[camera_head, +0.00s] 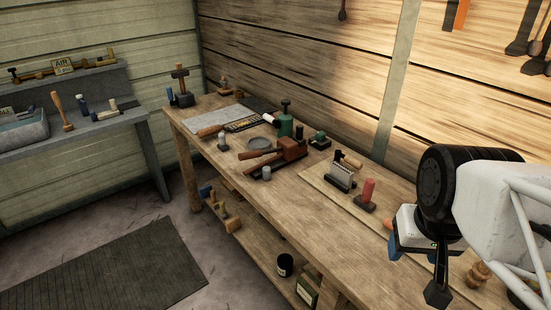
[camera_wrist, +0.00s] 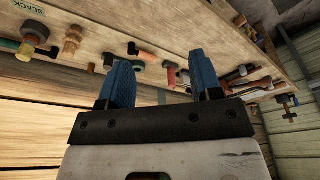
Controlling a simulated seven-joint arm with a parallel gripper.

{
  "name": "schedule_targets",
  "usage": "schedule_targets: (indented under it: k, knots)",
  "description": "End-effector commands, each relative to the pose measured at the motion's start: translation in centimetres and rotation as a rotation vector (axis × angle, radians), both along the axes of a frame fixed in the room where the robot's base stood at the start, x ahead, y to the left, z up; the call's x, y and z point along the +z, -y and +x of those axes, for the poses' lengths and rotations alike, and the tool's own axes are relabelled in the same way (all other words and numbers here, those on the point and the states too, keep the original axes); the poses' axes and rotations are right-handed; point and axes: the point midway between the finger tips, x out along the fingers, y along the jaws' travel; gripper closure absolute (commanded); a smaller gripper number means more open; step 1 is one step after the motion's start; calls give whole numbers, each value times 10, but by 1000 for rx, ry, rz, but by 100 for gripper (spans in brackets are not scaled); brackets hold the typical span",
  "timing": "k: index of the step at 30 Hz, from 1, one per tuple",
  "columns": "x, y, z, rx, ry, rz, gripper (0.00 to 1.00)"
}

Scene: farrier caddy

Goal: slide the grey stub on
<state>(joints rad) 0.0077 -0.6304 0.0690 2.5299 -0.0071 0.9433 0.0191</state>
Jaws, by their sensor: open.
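Several small cylinders stand on the bench. I cannot tell for certain which is the grey stub. A red cylinder (camera_head: 368,189) stands upright on a dark base nearer to me; a red upright piece also shows in the wrist view (camera_wrist: 171,74). My gripper (camera_head: 420,262) is at the near right end of the bench, well apart from the grey cylinders. In the wrist view its blue fingers (camera_wrist: 165,80) are spread and empty.
The wooden bench (camera_head: 300,215) runs along the wall. A turned wooden piece (camera_head: 478,272) is beside my arm. The bench front is mostly clear.

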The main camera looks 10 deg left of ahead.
Motion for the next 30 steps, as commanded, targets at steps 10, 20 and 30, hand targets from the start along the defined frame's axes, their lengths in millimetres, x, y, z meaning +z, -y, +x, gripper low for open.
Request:
schedule_targets:
  k: [10,20,30]
  knots:
    - [3,-13,30,-64,-56,79,41]
    - [5,-40,86,-186,-164,219,41]
    - [-1,-69,147,-317,-286,354,41]
